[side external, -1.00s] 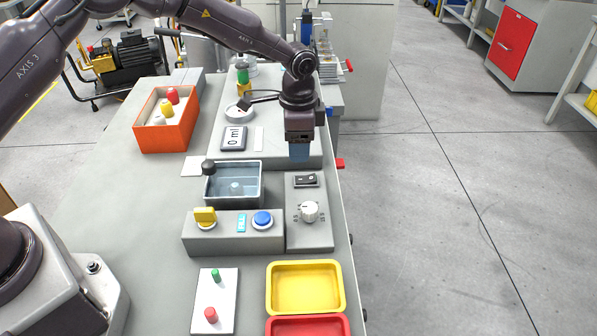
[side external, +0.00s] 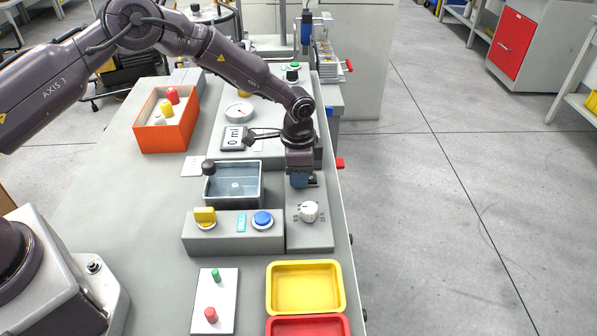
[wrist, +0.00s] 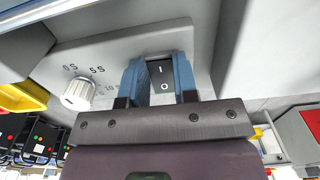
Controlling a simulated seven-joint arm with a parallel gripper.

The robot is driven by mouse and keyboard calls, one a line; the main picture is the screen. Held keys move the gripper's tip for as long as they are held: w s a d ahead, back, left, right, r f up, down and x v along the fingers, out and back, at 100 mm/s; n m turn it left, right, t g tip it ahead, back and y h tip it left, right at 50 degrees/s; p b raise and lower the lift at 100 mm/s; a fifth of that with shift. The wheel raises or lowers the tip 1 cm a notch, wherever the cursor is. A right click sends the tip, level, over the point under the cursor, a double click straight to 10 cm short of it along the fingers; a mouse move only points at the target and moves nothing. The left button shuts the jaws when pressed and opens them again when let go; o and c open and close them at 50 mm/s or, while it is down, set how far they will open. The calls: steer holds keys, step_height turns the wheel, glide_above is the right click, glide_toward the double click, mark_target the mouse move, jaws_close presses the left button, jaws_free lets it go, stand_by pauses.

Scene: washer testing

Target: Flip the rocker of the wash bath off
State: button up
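My gripper (side external: 299,182) (wrist: 160,70) points down at the rocker (side external: 313,181) on the grey control panel (side external: 320,236) to the right of the wash bath (side external: 250,199). In the wrist view the black rocker (wrist: 163,79), marked I and O, shows between my two blue fingers, which stand apart on either side of it. Whether they touch it I cannot tell. In the side view my gripper hides part of the rocker. Which way it is tipped is not clear.
A white dial (side external: 308,211) sits on the panel in front of the rocker. A yellow tray (side external: 306,288) lies nearer.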

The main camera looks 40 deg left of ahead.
steer(key=shift+c, duration=0.9)
steer(key=shift+w+d+r+g+y, duration=0.1)
steer(key=shift+w+d+g+y, duration=0.1)
steer(key=shift+g+y, duration=0.45)
steer(key=shift+w+d+r+g+y, duration=0.1)
steer(key=shift+w+g+y, duration=0.05)
steer(key=shift+g+y, duration=0.5)
steer(key=o, duration=0.9)
steer(key=shift+r, duration=0.15)
steer(key=v, duration=1.2)
steer(key=shift+d+r, duration=0.1)
steer(key=shift+r, duration=0.25)
